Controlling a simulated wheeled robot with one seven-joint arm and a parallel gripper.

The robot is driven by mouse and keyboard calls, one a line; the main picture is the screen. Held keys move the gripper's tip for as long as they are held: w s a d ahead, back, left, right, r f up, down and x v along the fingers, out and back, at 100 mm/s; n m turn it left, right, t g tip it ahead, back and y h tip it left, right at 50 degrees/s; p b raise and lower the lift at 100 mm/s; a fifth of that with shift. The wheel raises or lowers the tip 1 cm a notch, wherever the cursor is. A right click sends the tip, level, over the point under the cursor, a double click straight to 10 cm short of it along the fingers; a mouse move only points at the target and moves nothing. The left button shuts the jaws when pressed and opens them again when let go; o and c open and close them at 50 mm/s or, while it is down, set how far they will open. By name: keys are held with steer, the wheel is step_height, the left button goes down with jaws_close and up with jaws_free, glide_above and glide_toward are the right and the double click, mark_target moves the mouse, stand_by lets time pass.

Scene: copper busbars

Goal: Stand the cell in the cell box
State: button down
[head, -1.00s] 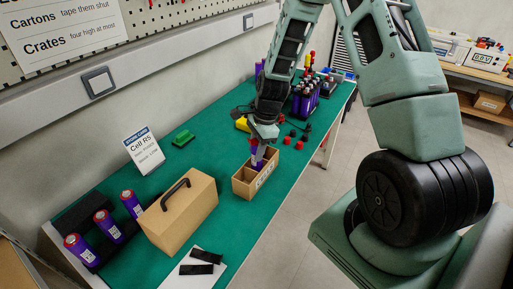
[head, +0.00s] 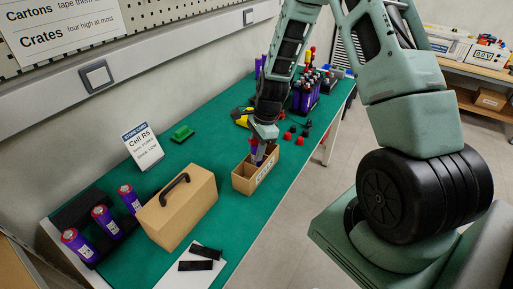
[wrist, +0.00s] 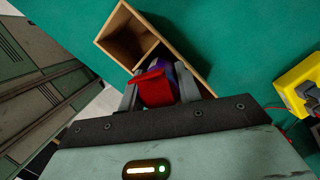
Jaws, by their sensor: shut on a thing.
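The cell box (head: 243,185) is a small open tan box with a divider, standing near the table's right edge in the head view. It also shows in the wrist view (wrist: 115,22), with one compartment empty. My gripper (wrist: 155,92) is shut on the cell (wrist: 183,82), a purple cylinder with a red end. In the head view, my gripper (head: 261,150) is over the box's far compartment, and the cell's lower part is inside the box walls. Whether it touches the floor of the box is hidden.
A tan case with a black handle (head: 178,212) stands nearer on the green table. A sign (head: 143,146), a green block (head: 182,133) and red caps (head: 299,141) lie around.

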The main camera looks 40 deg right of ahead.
steer(key=shift+f, duration=0.65)
stand_by(0.9)
steer(key=c, duration=0.6)
jaws_free()
steer(key=shift+s+a+f, duration=0.1)
steer(key=shift+s+f, duration=0.05)
steer(key=shift+s, duration=0.05)
steer(key=o, duration=0.4)
steer(key=shift+w+r, duration=0.1)
steer(key=shift+r, duration=0.45)
steer(key=v, duration=1.6)
steer(key=shift+d+r+b, duration=0.25)
steer(key=shift+r+b, duration=0.05)
steer(key=shift+r, duration=0.05)
